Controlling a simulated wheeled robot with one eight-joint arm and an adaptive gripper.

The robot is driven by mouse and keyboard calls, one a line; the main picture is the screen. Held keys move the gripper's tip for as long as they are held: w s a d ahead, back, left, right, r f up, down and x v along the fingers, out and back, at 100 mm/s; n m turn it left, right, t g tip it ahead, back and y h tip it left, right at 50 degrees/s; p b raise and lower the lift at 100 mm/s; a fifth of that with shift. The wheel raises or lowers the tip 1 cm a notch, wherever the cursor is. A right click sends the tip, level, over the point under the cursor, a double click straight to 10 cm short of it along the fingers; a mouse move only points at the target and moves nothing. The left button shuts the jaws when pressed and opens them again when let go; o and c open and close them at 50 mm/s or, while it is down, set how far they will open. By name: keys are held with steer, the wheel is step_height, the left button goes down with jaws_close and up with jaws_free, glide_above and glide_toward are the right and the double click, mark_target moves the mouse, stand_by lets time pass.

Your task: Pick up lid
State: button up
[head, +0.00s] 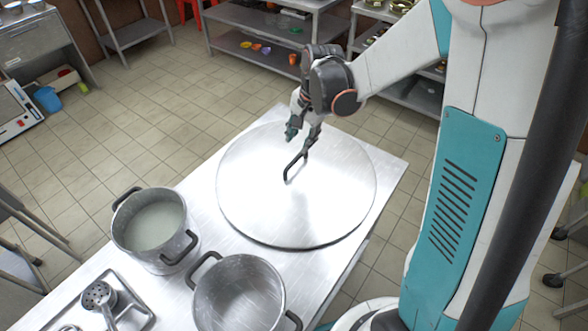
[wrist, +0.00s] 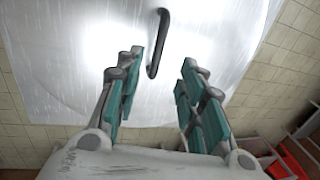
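A large round silver lid (head: 255,195) lies flat on the metal table, with a dark bar handle (head: 294,168) standing up near its middle. My gripper (head: 302,132) is over the far part of the lid, close to the far end of the handle. In the wrist view the gripper (wrist: 158,80) is open, its teal fingers apart and nothing between them. The handle (wrist: 158,42) shows ahead of the fingertips there, in line with the gap and nearer the left finger. The lid (wrist: 75,50) fills most of the upper wrist view.
A pot with pale contents (head: 150,222) and an empty-looking pot (head: 238,295) stand on the table (head: 205,180) near the lid's left side. A tray (head: 128,312) with a perforated ladle (head: 98,296) is at front left. Shelves stand beyond the open tiled floor.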

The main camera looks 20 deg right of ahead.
mark_target(295, 159)
steer(key=f+b, duration=0.1)
steer(key=f, duration=0.3)
steer(key=w+a+f+b, duration=0.1)
steer(key=f+b, duration=0.1)
steer(key=f, duration=0.1)
steer(key=f+b, duration=0.1)
steer(key=f, duration=0.3)
steer(key=shift+w+a+f, duration=0.2)
steer(key=shift+w+f, duration=0.15)
steer(key=shift+r, duration=0.1)
jaws_close()
